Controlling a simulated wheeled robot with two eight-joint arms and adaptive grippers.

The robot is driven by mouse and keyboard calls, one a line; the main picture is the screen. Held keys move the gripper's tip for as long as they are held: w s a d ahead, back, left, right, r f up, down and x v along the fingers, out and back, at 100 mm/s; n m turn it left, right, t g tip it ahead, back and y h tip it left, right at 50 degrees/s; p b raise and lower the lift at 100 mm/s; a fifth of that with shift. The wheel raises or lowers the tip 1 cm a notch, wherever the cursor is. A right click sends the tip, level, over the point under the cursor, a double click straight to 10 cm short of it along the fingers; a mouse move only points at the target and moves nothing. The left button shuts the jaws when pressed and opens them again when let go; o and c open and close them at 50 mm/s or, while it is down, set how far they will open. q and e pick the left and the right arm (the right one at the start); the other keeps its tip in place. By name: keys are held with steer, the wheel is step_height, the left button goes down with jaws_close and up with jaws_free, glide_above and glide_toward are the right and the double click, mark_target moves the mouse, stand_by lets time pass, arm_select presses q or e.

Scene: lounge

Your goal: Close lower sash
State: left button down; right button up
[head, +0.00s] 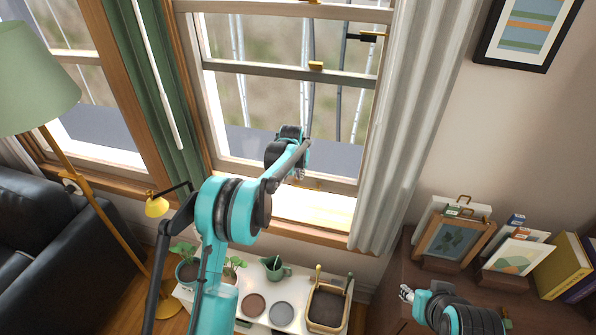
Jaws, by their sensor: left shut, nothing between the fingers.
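The window's lower sash (345,184) is a pale frame with glass, in the middle of the head view. Its bottom rail sits above the bright sill (310,210), with a lit gap between them. Small brass fittings show on the rail, partly hidden by my arm. My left gripper (299,176) is at the bottom rail, shut and holding nothing; I cannot tell if it touches the sash. A brass catch (316,66) sits on the rail higher up. My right gripper (406,293) is low at the right, over the wooden cabinet; its fingers are too small to read.
A white curtain (410,120) hangs right of the window and a green one (170,100) left. A low white bench (270,308) with plants, a green jug and dishes stands below. A floor lamp (75,180) and black sofa (45,230) are left; frames and books crowd the cabinet (395,270).

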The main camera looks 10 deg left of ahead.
arm_select(q)
steer(key=b+x, duration=0.1)
steer(key=x, duration=0.5)
steer(key=shift+s, duration=0.3)
steer(key=shift+f, duration=0.15)
step_height(320, 180, down, 21)
steer(key=b, duration=1)
steer(key=shift+b, duration=0.4)
steer(key=shift+r, duration=0.2)
steer(key=p+v, duration=0.5)
steer(key=v, duration=0.9)
steer(key=shift+w, duration=0.3)
steer(key=shift+r, duration=0.2)
